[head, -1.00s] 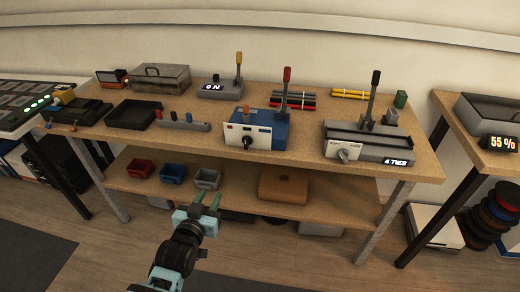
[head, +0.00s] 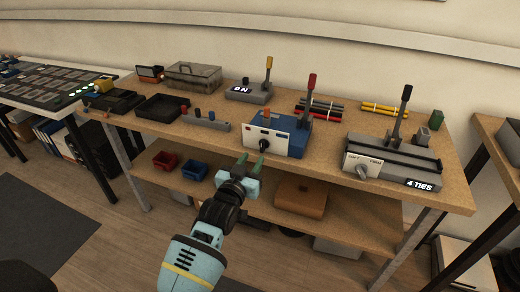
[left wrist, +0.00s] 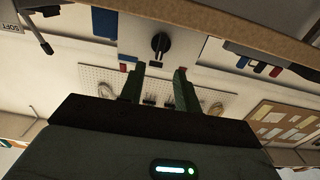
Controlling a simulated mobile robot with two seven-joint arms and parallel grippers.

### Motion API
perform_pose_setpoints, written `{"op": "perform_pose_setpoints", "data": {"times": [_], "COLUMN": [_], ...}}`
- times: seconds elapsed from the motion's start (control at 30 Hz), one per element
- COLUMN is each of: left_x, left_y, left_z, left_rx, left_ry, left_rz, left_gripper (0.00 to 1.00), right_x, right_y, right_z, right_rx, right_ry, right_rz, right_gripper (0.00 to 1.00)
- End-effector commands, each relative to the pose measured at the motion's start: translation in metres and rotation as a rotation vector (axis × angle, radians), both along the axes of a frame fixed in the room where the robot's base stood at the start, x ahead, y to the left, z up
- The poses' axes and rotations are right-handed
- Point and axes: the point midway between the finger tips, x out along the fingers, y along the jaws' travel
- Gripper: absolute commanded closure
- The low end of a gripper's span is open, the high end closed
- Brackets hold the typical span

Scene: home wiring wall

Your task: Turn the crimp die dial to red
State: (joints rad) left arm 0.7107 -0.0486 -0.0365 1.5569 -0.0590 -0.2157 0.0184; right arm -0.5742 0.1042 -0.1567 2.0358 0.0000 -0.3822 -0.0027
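The blue crimp machine (head: 293,140) stands at the table's front edge, with a red-tipped lever and a white front panel (head: 280,145). Its black dial (head: 264,145) sits on that panel, below small coloured marks. The dial also shows in the left wrist view (left wrist: 160,43), top centre, beyond my fingers. I cannot tell which mark it points to. My left gripper (head: 251,166) is open and empty, in front of and below the dial, apart from it. Its two green fingers (left wrist: 159,88) are spread in the left wrist view. My right gripper is not in view.
The wooden table (head: 325,165) edge runs just behind my left gripper. A grey machine (head: 395,158) with its own dial stands to the right, and a row of small pegs (head: 205,120) to the left. Red (head: 165,160) and blue (head: 194,170) bins and a brown box (head: 300,197) sit on the lower shelf.

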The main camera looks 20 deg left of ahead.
Motion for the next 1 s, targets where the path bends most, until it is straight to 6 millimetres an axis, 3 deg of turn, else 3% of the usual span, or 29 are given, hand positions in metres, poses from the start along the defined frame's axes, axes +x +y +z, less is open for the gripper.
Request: {"op": "perform_pose_setpoints", "data": {"times": [0.2,0.43,0.87,1.0], "left_x": [0.032,0.056,0.064,0.063], "left_y": [-0.001,-0.002,-0.002,-0.002], "left_z": [0.0,0.0,0.0,0.0], "left_rx": [0.0,0.0,0.0,0.0], "left_ry": [0.0,0.0,0.0,0.0], "left_rz": [0.0,0.0,0.0,0.0], "left_gripper": [0.67,0.67,0.67,0.83], "right_x": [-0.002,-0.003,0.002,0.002], "right_y": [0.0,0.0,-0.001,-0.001], "right_z": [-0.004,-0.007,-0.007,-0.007], "right_rx": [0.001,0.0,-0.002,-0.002], "right_ry": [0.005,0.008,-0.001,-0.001], "right_rz": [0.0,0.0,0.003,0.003], "right_gripper": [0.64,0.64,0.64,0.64]}}
